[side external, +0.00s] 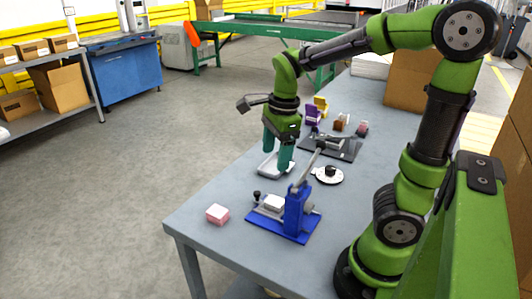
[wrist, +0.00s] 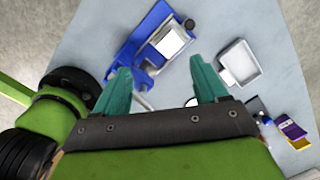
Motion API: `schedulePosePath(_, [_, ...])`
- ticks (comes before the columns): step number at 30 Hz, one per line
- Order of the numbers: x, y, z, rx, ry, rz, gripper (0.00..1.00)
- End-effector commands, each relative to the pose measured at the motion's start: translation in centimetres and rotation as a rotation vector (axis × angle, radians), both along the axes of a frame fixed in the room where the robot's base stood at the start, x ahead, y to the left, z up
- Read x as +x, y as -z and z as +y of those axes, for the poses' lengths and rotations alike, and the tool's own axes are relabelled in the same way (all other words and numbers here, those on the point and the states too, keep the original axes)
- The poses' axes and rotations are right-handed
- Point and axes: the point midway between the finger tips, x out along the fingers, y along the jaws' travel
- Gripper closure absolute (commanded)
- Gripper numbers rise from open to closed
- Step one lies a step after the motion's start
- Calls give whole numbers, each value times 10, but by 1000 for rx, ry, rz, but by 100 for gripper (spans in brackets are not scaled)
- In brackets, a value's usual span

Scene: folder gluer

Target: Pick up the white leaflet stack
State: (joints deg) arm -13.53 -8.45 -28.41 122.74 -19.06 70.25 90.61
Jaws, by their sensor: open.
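A small white block that looks like the white leaflet stack (side external: 273,202) lies on the blue press fixture (side external: 296,212), beside its upright. In the wrist view the white stack (wrist: 171,43) lies on the blue fixture (wrist: 135,48), ahead of the fingers. My gripper (side external: 278,157) is open and empty, with its teal fingers pointing down over the white tray (side external: 264,172), behind the fixture. In the wrist view my gripper (wrist: 160,70) shows both fingers wide apart, and the empty tray (wrist: 240,62) is to their right.
A pink-and-white stack (side external: 217,214) lies near the table's front left corner. A round white dish with a black piece (side external: 329,174) stands right of the tray. A dark fixture (side external: 330,147) and purple (side external: 313,115) and yellow holders stand farther back. Free table (side external: 222,190) lies left of the blue fixture.

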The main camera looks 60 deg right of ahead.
Motion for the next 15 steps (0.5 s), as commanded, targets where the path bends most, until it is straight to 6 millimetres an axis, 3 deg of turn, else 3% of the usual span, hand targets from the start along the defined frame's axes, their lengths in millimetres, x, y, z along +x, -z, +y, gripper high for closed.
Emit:
schedulePosePath(6, [-1, -3, -29, -12, 626, 94, 28])
schedulePosePath(10, [-5, -6, -31, -6, 850, 110, 28])
schedulePosePath(15, [-6, -2, -30, 1, 964, 122, 28])
